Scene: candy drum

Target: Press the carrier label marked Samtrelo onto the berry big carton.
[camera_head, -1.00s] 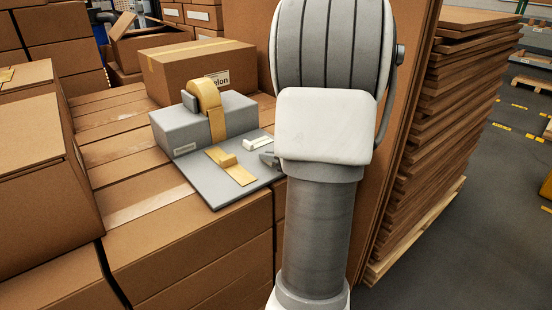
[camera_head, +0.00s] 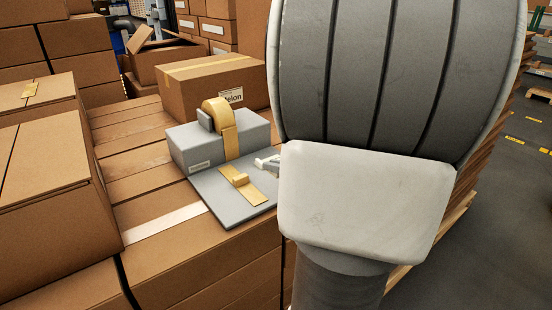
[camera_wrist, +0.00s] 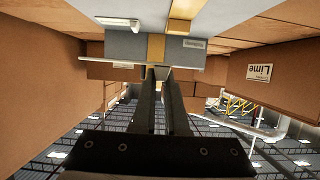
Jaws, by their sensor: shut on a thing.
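My gripper (camera_wrist: 163,74) shows in the wrist view, which sees the scene upside down. The fingertips appear close to this dispenser. I cannot identify the berry big carton.
A carton with a label ending in "elon" (camera_head: 190,92) stands behind the dispenser. A carton marked Lime (camera_wrist: 285,75) shows in the wrist view. The dispenser's grey plate (camera_head: 222,205) carries a gold block (camera_head: 239,181). Large cartons (camera_head: 45,190) stand at left. My arm hides much of the right.

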